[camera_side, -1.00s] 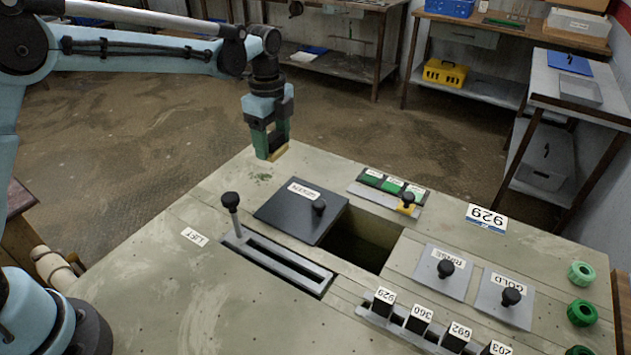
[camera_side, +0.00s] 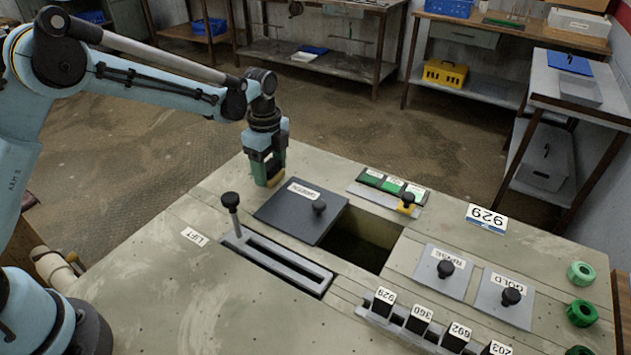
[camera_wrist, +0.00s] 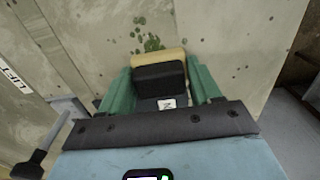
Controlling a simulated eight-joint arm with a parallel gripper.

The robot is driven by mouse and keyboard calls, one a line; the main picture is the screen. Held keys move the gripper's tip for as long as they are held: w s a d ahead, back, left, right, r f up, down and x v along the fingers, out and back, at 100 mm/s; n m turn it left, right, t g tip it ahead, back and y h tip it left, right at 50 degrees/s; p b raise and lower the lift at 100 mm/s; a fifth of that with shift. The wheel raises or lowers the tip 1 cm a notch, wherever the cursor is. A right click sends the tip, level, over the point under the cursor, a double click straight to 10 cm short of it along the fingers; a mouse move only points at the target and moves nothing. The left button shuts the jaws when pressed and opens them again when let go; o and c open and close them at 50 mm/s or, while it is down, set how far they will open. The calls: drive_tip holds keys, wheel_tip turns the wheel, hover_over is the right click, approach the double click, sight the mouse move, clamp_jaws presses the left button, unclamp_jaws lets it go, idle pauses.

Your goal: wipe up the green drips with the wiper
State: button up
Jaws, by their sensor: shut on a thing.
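My gripper (camera_side: 268,175) is shut on the wiper, a black block with a tan pad (camera_wrist: 158,58) along its far edge, held between green fingers in the wrist view. In the side view the wiper (camera_side: 275,181) is low over the table, close to the left corner of the dark sliding cover. I cannot tell if its pad touches the surface. The green drips (camera_wrist: 151,43) show just beyond the pad in the wrist view, with smaller spots around them. In the side view the drips are hidden behind my gripper.
The dark cover (camera_side: 290,212) with a knob lies beside an open rectangular hole (camera_side: 357,243). A lift lever (camera_side: 231,203) stands upright at its slot, left of the cover. A green-and-yellow slider panel (camera_side: 391,189) is to the right. Several numbered black blocks (camera_side: 418,321) line the front.

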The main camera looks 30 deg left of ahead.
sight(248, 173)
drive_tip(key=shift+a, duration=3.1)
drive_tip(key=shift+d, duration=3.55)
drive_tip(key=shift+s+d, duration=0.35)
drive_tip(key=shift+s, duration=0.1)
drive_tip(key=shift+s+a, duration=0.15)
drive_tip(key=shift+a, duration=0.1)
drive_tip(key=shift+a+f, duration=0.1)
drive_tip(key=shift+a, duration=3.4)
drive_tip(key=shift+d, duration=3.65)
drive_tip(key=shift+r, duration=4.15)
